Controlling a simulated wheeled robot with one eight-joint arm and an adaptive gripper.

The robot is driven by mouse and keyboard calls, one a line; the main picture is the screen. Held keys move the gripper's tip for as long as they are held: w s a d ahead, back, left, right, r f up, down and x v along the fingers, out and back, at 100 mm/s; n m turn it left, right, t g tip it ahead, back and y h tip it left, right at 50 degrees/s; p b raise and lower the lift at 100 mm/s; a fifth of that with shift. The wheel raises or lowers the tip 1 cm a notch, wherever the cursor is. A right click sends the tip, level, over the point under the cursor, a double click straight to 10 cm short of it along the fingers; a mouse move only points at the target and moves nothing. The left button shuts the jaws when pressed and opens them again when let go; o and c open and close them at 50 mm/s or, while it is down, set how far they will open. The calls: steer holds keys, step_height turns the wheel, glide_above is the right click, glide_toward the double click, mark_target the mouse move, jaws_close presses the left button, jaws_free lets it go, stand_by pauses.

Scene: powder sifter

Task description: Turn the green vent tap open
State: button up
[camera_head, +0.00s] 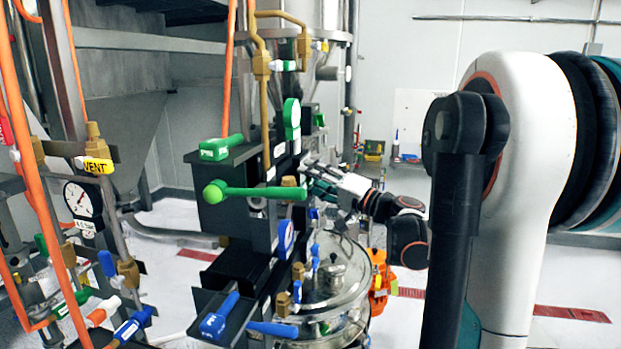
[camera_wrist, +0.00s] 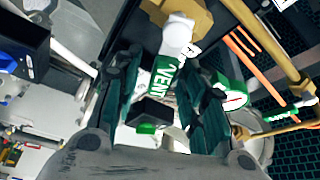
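The green vent tap (camera_wrist: 166,76) shows in the wrist view as a green handle marked VENT, with a white collar (camera_wrist: 178,38) on a brass body (camera_wrist: 160,14). My gripper (camera_wrist: 160,85) has its dark teal fingers spread on both sides of this handle, with visible gaps; it looks open. In the head view my gripper (camera_head: 318,180) reaches from the right to the far side of the dark valve panel. There the vent tap cannot be told apart from the fittings around it.
Green levers (camera_head: 265,192), a green-rimmed gauge (camera_head: 291,120) and brass pipes (camera_head: 262,65) crowd the panel. Blue taps (camera_head: 220,316) and a lidded steel vessel (camera_head: 333,275) lie below. A yellow VENT tap (camera_head: 97,166) stands left. The floor at right is mostly clear.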

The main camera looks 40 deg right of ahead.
steer(key=v, duration=1.1)
steer(key=shift+s, duration=0.1)
steer(key=shift+c, duration=0.3)
jaws_close()
steer(key=w+d+f+m+g+y+p, duration=0.15)
steer(key=w+d+m+g+p, duration=0.3)
steer(key=m, duration=1.05)
steer(key=w+a+g+p, duration=0.2)
steer(key=w+a, duration=0.3)
steer(key=shift+w+r+p, duration=0.25)
steer(key=shift+w+p, duration=0.05)
steer(key=shift+p, duration=0.05)
